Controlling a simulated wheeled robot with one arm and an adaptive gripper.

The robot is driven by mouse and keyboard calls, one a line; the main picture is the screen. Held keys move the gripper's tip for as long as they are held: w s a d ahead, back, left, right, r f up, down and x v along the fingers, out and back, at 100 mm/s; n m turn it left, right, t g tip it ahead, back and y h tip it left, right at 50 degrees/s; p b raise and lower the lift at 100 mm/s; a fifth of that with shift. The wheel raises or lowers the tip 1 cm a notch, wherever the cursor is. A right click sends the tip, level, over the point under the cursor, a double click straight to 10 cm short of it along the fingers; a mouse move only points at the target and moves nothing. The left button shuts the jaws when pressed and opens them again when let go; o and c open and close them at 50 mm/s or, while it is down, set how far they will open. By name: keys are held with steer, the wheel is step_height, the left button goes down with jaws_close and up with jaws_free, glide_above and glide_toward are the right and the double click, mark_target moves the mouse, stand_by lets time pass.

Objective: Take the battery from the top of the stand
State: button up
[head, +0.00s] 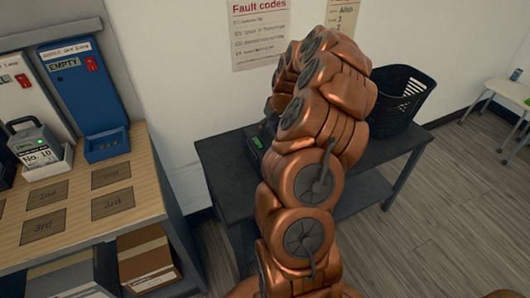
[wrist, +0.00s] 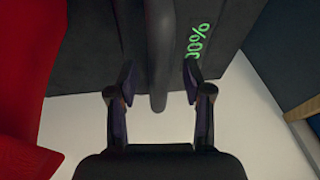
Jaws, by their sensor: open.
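In the wrist view a dark battery (wrist: 215,20) fills the top, with green upside-down text that includes "00%". Its dark handle bar (wrist: 158,60) runs down between the two fingers of my open gripper (wrist: 158,82), with a gap on each side. In the head view my copper arm reaches over a black table-like stand (head: 218,160) and hides most of its top. A small dark piece with a green mark, probably this battery (head: 257,141), shows at the arm's left edge. My gripper is mostly hidden there.
A black basket (head: 402,98) stands at the stand's right end. At left a wooden bench (head: 85,232) holds a grey battery (head: 34,142) labelled No. 10 and a blue EMPTY dock (head: 88,98). A red surface (wrist: 28,80) lies left in the wrist view.

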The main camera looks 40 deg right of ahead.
steer(key=shift+f+b, duration=0.25)
steer(key=shift+b, duration=0.1)
stand_by(0.3)
steer(key=shift+c, duration=0.3)
jaws_close()
stand_by(0.6)
